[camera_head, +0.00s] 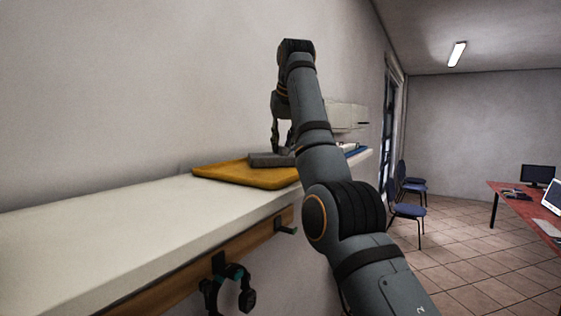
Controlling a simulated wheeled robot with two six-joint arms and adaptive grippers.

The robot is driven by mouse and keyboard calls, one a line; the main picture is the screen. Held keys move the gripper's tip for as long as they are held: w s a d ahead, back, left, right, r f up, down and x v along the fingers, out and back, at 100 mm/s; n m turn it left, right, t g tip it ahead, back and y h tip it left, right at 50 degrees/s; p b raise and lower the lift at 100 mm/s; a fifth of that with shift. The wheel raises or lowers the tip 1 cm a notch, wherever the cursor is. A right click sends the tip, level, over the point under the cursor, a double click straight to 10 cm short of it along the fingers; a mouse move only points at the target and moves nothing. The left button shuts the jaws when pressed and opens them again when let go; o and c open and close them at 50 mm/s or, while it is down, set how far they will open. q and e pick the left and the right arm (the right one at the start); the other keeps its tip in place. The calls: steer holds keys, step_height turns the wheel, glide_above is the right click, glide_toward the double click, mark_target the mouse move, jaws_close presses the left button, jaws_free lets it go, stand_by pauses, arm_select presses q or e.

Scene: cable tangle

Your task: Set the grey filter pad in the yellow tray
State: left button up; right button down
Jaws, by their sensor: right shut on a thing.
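The yellow tray (235,174) lies on the white shelf, towards its far end. The grey filter pad (268,160) is at the tray's back right part, lying flat; I cannot tell whether it rests on the tray floor or is held just above it. My right gripper (283,148) points down from above and is shut on the pad. My right arm crosses in front and hides the right end of the tray and part of the pad. My left gripper is not in view.
The white shelf (90,228) is clear left of the tray. Below it, a wooden rail (245,245) carries hooks (287,228), and a dark looped thing (230,287) hangs there. Blue and white items (352,149) lie beyond my arm. Chairs (407,211) and a red desk (528,212) stand right.

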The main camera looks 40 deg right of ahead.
steer(key=shift+s+a+f, duration=0.15)
steer(key=shift+s+a, duration=0.1)
steer(key=shift+a, duration=0.1)
steer(key=c, duration=1.2)
jaws_free()
steer(key=shift+s+a+r, duration=0.3)
steer(key=shift+s+a, duration=0.05)
steer(key=shift+s, duration=0.1)
steer(key=shift+w+d, duration=0.1)
steer(key=shift+w+d+f, duration=0.1)
steer(key=shift+d, duration=0.05)
steer(key=shift+p+v, duration=0.3)
steer(key=shift+v, duration=0.55)
arm_select(q)
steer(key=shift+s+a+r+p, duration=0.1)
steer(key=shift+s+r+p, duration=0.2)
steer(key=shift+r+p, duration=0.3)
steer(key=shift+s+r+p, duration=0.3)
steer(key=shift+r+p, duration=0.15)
steer(key=shift+p, duration=0.15)
arm_select(e)
steer(key=v, duration=1)
steer(key=shift+r, duration=0.2)
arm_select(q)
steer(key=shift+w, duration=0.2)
